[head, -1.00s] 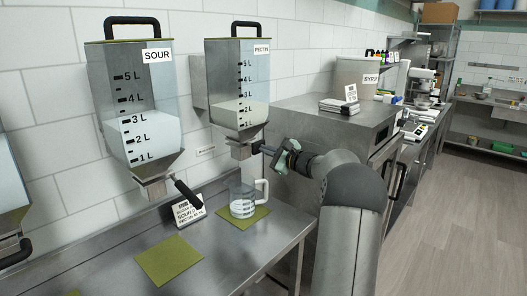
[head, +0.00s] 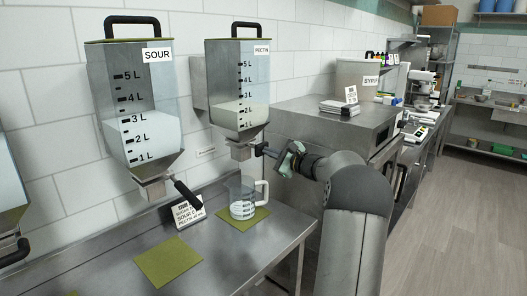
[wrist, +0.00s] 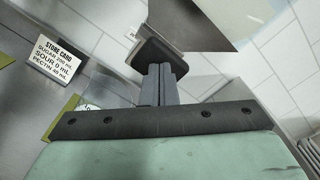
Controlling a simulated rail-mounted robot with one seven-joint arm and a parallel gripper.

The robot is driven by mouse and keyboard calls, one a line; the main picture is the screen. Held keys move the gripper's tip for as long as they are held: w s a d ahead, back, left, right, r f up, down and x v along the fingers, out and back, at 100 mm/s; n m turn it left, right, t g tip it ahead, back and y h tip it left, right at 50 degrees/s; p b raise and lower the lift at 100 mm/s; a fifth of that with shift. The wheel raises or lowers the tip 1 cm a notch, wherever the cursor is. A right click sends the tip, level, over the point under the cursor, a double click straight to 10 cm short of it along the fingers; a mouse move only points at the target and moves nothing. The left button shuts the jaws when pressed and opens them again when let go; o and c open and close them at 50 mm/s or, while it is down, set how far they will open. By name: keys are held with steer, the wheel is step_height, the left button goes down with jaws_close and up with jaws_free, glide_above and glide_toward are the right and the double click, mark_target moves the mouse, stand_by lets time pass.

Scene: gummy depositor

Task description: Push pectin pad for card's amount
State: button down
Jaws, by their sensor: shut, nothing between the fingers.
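The pectin dispenser (head: 238,85) hangs on the wall, holding pale liquid up to about its 2 L mark. Its small black pad (head: 259,149) sticks out at the outlet and also shows in the wrist view (wrist: 150,55). My gripper (head: 268,152) is at the pad's right; in the wrist view its shut, empty fingers (wrist: 160,72) point at the pad's face, touching or nearly touching it. A clear measuring jug (head: 242,197) with some liquid stands below the outlet on a green mat (head: 258,217). The store card (wrist: 55,57) reads sugar 200 ml, sour 0 ml and pectin apparently 40 ml.
The sour dispenser (head: 138,120) hangs left, its black handle (head: 187,193) projecting above the bench. A bare green mat (head: 170,262) lies below it. A steel cabinet (head: 320,128) with a syrup container (head: 362,80) stands behind my arm. The steel bench (head: 215,240) is otherwise mostly clear here.

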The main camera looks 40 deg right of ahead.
steer(key=shift+w, duration=0.2)
steer(key=shift+x, duration=1)
steer(key=shift+s, duration=0.15)
steer(key=shift+b+v, duration=0.65)
steer(key=shift+v, duration=0.35)
steer(key=shift+s, duration=0.1)
steer(key=b+v, duration=0.5)
steer(key=v, duration=1.7)
